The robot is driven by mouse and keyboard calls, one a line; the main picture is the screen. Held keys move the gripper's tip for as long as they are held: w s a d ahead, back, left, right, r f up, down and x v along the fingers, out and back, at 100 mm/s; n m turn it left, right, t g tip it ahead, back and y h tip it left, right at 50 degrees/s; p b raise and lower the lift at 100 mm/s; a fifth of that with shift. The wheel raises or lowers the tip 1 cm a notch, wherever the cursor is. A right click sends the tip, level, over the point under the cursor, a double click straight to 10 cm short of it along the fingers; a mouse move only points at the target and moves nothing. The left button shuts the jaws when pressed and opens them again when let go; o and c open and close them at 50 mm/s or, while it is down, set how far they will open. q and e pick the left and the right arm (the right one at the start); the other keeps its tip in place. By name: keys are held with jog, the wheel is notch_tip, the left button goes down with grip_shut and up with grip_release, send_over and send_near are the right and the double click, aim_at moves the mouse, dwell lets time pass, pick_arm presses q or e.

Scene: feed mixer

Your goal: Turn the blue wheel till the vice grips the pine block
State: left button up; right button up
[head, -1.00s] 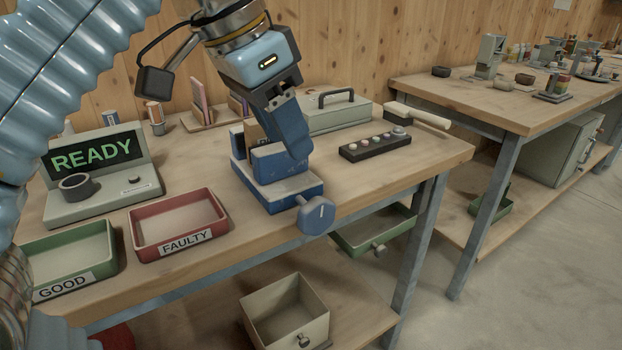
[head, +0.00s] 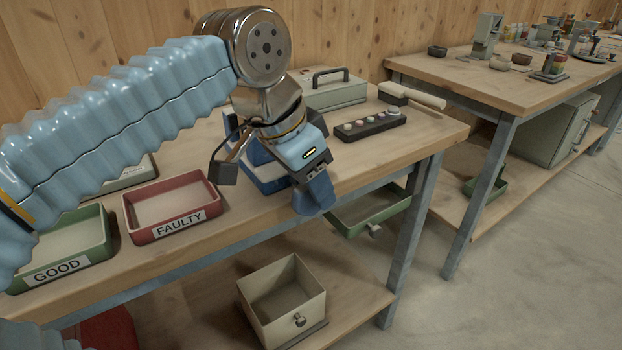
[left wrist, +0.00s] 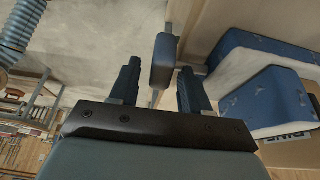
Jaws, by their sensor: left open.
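The blue vice (head: 270,178) stands at the bench's front edge, largely behind my left gripper (head: 314,190) in the head view. The left wrist view shows its blue jaws (left wrist: 268,98) at the right. The blue wheel (left wrist: 163,62) appears edge-on between the two open fingers of my left gripper (left wrist: 160,72), closer to the right finger; I cannot tell whether they touch. In the head view the gripper covers most of the wheel. The pine block (left wrist: 290,152) shows partly at the lower right of the left wrist view, with lettering on it. My right gripper is not in view.
A red FAULTY tray (head: 130,222) and a green GOOD tray (head: 103,240) stand left of the vice. A black button strip (head: 370,126), a grey case (head: 335,95) and a brush (head: 412,96) lie behind it. An open green drawer (head: 375,215) hangs below the bench.

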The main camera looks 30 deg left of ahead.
pick_arm(q)
grip_shut()
jog(key=shift+w, duration=0.1)
jog(key=g, duration=0.1)
jog(key=g+y, duration=0.1)
jog(key=g, duration=0.1)
jog(key=shift+w+d, duration=0.2)
jog(key=shift+w, duration=0.15)
jog(key=shift+w+d+f+g+y, duration=0.15)
jog(key=shift+g+y, duration=0.25)
jog(key=shift+g, duration=0.35)
jog(key=shift+w+a+g+y, duration=0.1)
jog(key=shift+g+y, duration=0.3)
jog(key=shift+g, duration=0.35)
grip_release()
